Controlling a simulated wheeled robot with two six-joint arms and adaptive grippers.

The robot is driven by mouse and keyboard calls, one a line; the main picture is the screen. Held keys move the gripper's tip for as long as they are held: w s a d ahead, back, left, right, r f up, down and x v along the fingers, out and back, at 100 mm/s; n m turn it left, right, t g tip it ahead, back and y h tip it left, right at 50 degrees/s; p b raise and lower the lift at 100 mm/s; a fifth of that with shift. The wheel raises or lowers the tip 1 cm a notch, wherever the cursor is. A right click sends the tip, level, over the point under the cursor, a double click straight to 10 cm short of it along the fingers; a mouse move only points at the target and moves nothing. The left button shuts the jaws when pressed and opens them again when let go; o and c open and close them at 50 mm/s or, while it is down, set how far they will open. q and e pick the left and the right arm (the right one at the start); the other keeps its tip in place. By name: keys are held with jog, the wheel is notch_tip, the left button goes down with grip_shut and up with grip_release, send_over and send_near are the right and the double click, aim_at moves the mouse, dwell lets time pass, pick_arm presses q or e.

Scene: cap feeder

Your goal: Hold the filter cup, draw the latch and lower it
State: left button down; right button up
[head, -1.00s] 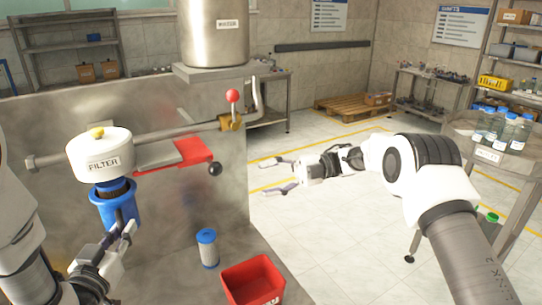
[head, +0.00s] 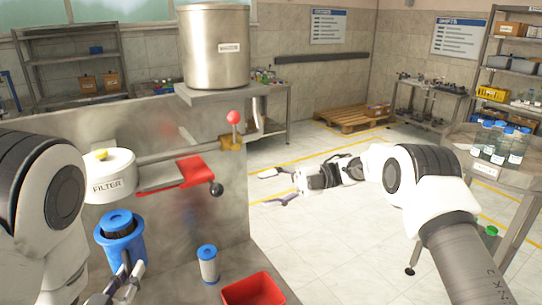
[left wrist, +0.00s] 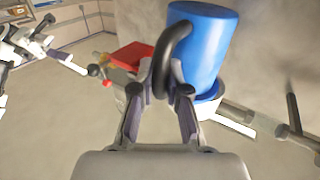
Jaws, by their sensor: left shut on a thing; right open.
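The blue filter cup (head: 119,242) is below the white filter head (head: 108,178), apart from it, with its open top showing a dark cartridge inside. In the left wrist view the blue cup (left wrist: 203,45) has a dark loop handle (left wrist: 170,48). My left gripper (head: 126,280) is shut on that handle, its fingers (left wrist: 168,82) on either side of it. A red flat part (head: 180,177) with a black knob (head: 216,189) sits right of the filter head; I cannot tell whether it is the latch. My right gripper (head: 278,187) is open and empty, out over the floor.
A blue-capped white cartridge (head: 208,265) stands on the steel bench, beside a red bin (head: 253,290). A pipe with a red-balled valve lever (head: 233,118) runs beneath the steel water tank (head: 216,48). A side table (head: 487,172) with bottles is at right.

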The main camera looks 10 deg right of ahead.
pick_arm(q)
jog(key=s+p, duration=0.1)
jog(key=p, duration=0.1)
jog(key=s+p, duration=0.1)
jog(key=p, duration=0.2)
jog(key=shift+d, duration=0.25)
